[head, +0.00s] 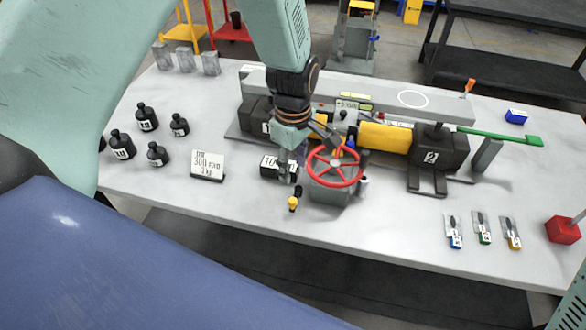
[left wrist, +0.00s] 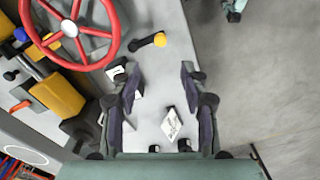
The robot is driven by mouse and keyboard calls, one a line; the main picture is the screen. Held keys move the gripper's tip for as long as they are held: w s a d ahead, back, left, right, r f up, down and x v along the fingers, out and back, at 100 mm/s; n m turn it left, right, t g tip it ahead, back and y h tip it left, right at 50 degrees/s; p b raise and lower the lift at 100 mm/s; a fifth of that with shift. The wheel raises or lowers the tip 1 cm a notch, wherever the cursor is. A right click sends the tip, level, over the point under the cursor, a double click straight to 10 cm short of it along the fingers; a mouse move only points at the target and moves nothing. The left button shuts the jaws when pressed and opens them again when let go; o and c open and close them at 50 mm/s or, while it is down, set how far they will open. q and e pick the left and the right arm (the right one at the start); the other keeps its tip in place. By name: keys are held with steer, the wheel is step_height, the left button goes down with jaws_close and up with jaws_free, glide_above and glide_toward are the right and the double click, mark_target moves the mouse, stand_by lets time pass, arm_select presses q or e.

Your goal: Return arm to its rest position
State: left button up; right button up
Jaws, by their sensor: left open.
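My left gripper (head: 300,150) hangs over the middle of the bench, just left of the red handwheel (head: 334,167) and above the black block marked 10 (head: 270,168). In the left wrist view, my left gripper (left wrist: 160,92) has its two dark fingers spread apart with only bench top between them. The red handwheel (left wrist: 70,28) shows at the upper left there, apart from the fingers. A white card (left wrist: 171,124) lies in line with the gap, farther below. My right gripper is not seen.
The grey bench (head: 240,210) holds black weights (head: 122,146), a label card (head: 208,165), a yellow cylinder (head: 385,136), a black block marked 2 (head: 438,152), small labelled tools (head: 484,228) and a red block (head: 563,229). The bench front is mostly clear.

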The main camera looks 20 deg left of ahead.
arm_select(q)
steer(key=shift+a, duration=0.1)
stand_by(0.3)
steer(key=s+f+m+t+b, duration=0.1)
steer(key=f+m, duration=0.3)
steer(key=s+a+f+m+t+b, duration=0.1)
steer(key=s+f+m+b, duration=0.1)
steer(key=f+m, duration=0.1)
steer(key=s+a+f+m+t+b, duration=0.1)
steer(key=s+f+m+b, duration=0.1)
steer(key=f+m, duration=0.2)
steer(key=shift+s+f+m, duration=0.25)
steer(key=shift+f+m, duration=0.05)
steer(key=shift+f, duration=0.4)
steer(key=s+f+m+g+b, duration=0.1)
steer(key=s+f+b, duration=0.5)
steer(key=s+f, duration=0.3)
steer(key=s+f+m+g+b, duration=0.2)
steer(key=s+f+b, duration=0.3)
steer(key=s+f, duration=0.4)
steer(key=s, duration=0.6)
steer(key=shift+a+f+m+b, duration=0.15)
steer(key=shift+a+m+b, duration=0.15)
steer(key=shift+b, duration=0.1)
